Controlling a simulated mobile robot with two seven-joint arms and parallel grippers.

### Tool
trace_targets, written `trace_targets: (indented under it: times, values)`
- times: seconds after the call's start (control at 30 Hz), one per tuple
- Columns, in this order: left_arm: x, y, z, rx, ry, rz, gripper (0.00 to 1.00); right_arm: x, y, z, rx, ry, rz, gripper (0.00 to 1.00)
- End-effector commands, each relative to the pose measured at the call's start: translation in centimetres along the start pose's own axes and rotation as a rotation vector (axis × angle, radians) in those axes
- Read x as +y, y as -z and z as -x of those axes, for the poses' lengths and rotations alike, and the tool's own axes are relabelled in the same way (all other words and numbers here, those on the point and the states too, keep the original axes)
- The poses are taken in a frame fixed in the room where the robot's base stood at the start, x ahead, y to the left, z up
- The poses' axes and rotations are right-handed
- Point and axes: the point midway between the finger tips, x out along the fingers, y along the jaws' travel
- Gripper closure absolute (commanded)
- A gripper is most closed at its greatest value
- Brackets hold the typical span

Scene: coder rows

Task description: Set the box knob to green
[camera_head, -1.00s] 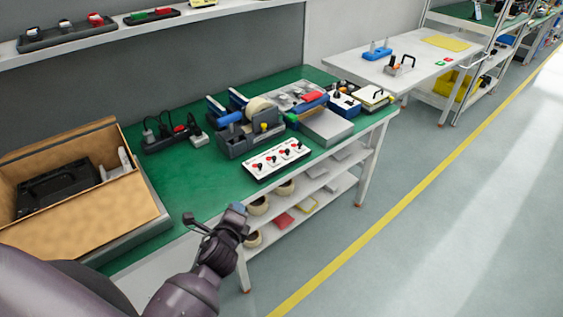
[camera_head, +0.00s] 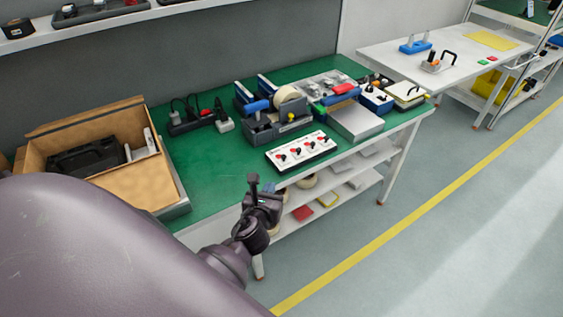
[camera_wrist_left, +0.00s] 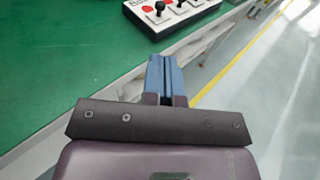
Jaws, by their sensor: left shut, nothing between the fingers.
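A white box with black knobs and red spots on top (camera_head: 301,151) sits near the front edge of the green bench top. It also shows at the top of the left wrist view (camera_wrist_left: 172,12), partly cut off. The knobs are too small to tell their settings, and I see no green mark on it. My left gripper (camera_head: 262,188) is in front of the bench's front edge, to the lower left of the box and apart from it. Its blue fingertips (camera_wrist_left: 165,72) are together and empty, pointing toward the box side. My right gripper is not in view.
An open cardboard box (camera_head: 110,155) stands at the left of the green bench top (camera_head: 215,175). A power strip (camera_head: 198,118), a grey tape holder (camera_head: 277,122) and a silver box (camera_head: 356,122) stand behind the white box. The green surface left of the white box is clear.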

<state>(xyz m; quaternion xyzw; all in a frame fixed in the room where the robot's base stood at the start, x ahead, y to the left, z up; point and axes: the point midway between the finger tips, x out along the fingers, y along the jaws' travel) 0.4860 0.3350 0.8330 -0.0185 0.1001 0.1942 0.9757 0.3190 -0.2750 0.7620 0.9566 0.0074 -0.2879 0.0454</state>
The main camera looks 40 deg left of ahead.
Motion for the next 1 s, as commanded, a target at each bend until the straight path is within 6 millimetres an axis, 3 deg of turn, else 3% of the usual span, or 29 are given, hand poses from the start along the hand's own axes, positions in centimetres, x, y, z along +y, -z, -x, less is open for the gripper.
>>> trace_targets:
  times: [0.23,0.37,0.8,1.0]
  values:
    - [0.0,0.0,-0.4,0.0,0.0,0.001,1.0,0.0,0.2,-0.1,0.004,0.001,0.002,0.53]
    - [0.0,0.0,-1.7,-0.002,0.0,0.001,1.0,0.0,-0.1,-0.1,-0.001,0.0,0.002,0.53]
    - [0.0,0.1,-9.1,0.0,0.0,0.002,1.0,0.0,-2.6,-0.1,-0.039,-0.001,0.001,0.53]
    - [-0.1,0.1,-12.0,0.0,0.001,0.003,1.0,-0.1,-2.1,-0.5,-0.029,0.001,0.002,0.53]
